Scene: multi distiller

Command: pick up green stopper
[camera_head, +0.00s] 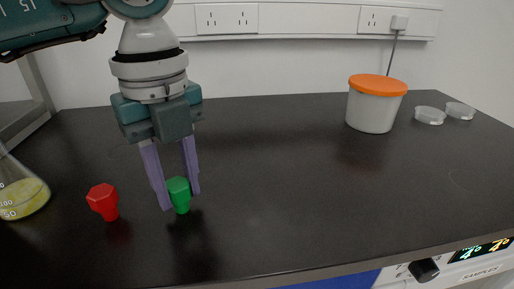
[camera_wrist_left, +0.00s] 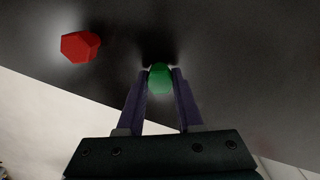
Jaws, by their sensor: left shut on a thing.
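The green stopper (camera_head: 180,195) is between the purple fingers of my left gripper (camera_head: 181,200), which is shut on it. The stopper is close to the dark bench top; whether it touches the surface I cannot tell. In the left wrist view the green stopper (camera_wrist_left: 160,79) sits between the two fingertips (camera_wrist_left: 160,76). The red stopper also shows at the upper left of the left wrist view (camera_wrist_left: 79,46). My right gripper is in neither view.
A flask with yellow liquid (camera_head: 22,192) stands at the left edge. A white tub with an orange lid (camera_head: 373,104) and two clear dishes (camera_head: 429,115) are at the back right. Equipment with a knob (camera_head: 424,270) is below the front edge.

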